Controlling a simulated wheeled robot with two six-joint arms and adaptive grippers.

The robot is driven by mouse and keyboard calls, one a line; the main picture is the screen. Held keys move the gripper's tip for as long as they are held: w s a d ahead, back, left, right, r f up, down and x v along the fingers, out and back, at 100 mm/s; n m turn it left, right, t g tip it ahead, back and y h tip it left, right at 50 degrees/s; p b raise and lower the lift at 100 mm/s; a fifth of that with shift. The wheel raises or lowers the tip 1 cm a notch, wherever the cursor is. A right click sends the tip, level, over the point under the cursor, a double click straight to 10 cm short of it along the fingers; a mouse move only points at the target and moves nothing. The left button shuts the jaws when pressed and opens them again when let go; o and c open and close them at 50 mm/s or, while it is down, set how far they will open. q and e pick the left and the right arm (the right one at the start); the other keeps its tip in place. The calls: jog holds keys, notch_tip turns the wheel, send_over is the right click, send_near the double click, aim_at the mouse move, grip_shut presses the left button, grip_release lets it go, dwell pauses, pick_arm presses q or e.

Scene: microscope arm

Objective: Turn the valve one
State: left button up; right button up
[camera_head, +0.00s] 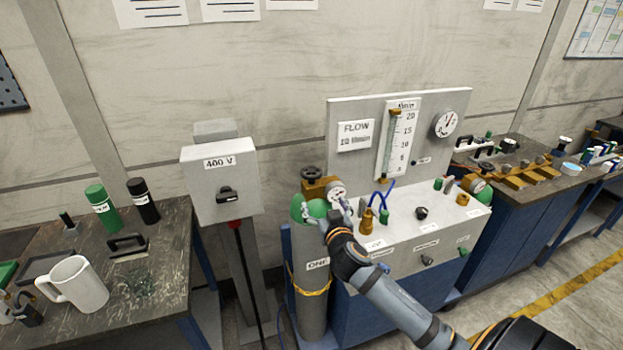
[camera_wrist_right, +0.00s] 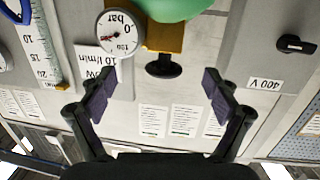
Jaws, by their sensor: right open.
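The grey gas cylinder labelled ONE (camera_head: 312,285) stands upright with a green shoulder. A brass valve body with a dark round handwheel (camera_head: 312,173) and a round gauge (camera_head: 337,190) sits on top. My right gripper (camera_head: 327,210) is open in front of the cylinder's top, below the handwheel in the head view. In the right wrist view, which looks upside down, the black handwheel (camera_wrist_right: 163,69) shows between and beyond the two spread fingers (camera_wrist_right: 160,96), apart from them. The gauge (camera_wrist_right: 119,33) is beside it. My left gripper is not in view.
A grey 400 V switch box (camera_head: 222,185) stands left of the cylinder. A panel with a flow scale (camera_head: 397,140) and a blue bench with knobs and tubing stand right. A dark bench (camera_head: 165,265) at left holds a mug (camera_head: 75,284) and bottles.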

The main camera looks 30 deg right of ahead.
aim_at(309, 166)
jog(key=shift+t, duration=0.9)
jog(key=w+d+r+p, duration=0.1)
jog(key=w, duration=0.2)
jog(key=w+d+r+p, duration=0.1)
jog(key=w, duration=0.3)
jog(key=w+d+r+p, duration=0.1)
jog(key=w+r, duration=0.1)
jog(key=w, duration=0.2)
jog(key=shift+d+p, duration=0.1)
jog(key=shift+p, duration=0.2)
jog(key=shift+w+d+f, duration=0.1)
jog(key=shift+w+f, duration=0.05)
jog(key=shift+w, duration=0.2)
jog(key=shift+c, duration=0.4)
